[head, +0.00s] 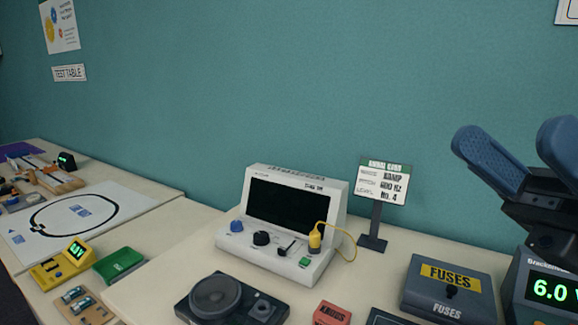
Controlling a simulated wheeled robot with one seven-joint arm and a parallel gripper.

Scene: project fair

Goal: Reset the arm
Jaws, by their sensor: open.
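My gripper (513,150) is at the right side of the head view, raised in the air above the table. Its two dark blue padded fingers are spread apart with nothing between them. The right finger is partly cut off by the picture edge. The black wrist part below the fingers hides some of the display box behind it. The rest of my arm is out of view.
Below my gripper are a grey fuses box (447,288) and a display box (545,288). A white instrument (290,222), a sign stand (383,190) and a black speaker unit (232,302) stand further left. Another table (150,197) holds several items. The wall behind is bare near the gripper.

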